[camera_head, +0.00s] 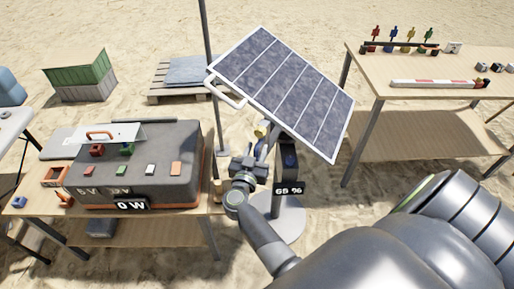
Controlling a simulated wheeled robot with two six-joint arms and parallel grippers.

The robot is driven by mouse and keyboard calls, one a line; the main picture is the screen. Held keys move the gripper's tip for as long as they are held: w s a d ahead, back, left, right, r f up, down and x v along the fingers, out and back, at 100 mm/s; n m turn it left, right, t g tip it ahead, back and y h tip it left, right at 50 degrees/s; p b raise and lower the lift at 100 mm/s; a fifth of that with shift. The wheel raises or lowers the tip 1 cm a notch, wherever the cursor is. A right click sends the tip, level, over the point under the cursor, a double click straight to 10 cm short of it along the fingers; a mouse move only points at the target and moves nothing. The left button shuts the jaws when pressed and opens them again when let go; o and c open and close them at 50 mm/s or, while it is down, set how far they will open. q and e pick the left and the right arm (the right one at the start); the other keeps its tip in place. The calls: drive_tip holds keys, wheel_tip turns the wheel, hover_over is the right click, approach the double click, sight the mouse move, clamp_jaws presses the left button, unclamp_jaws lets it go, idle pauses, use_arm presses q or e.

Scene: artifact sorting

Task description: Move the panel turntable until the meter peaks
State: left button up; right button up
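The solar panel (285,88) is tilted on a post above a round grey base (284,228), in the middle of the head view. A light handle (226,92) sticks out at its left edge. A label reading 65 % (289,190) shows at the post. A display reading 0 W (131,206) shows on the grey box (150,165) at left. My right gripper (259,148) is by the post, under the panel; its fingers are small and partly hidden, so I cannot tell whether they touch anything. My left gripper is not in view.
A wooden table (30,205) carries the grey box at left. Another wooden table (440,85) at right holds coloured figures and a red-white bar (432,84). A pallet (180,90) and a green crate (82,77) stand on sand behind.

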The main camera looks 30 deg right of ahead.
sight(267, 142)
drive_tip(key=shift+s+r, duration=0.1)
drive_tip(key=shift+a, duration=0.1)
drive_tip(key=shift+c, duration=0.7)
clamp_jaws()
drive_tip(key=shift+s+d+r+p, duration=0.2)
drive_tip(key=shift+p, duration=0.4)
drive_tip(key=s+d+n+t+y+p, duration=0.1)
drive_tip(key=s+p, duration=0.1)
drive_tip(key=p, duration=0.1)
drive_tip(key=shift+d+r, duration=0.1)
drive_tip(key=shift+d, duration=0.05)
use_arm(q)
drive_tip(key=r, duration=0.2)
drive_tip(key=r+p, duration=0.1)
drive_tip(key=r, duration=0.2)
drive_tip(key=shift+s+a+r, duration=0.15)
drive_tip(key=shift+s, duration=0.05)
use_arm(e)
drive_tip(key=shift+s+d+f+n+t+y, duration=0.25)
drive_tip(key=shift+s+d+n+t+y, duration=0.25)
drive_tip(key=shift+s+t+y, duration=0.1)
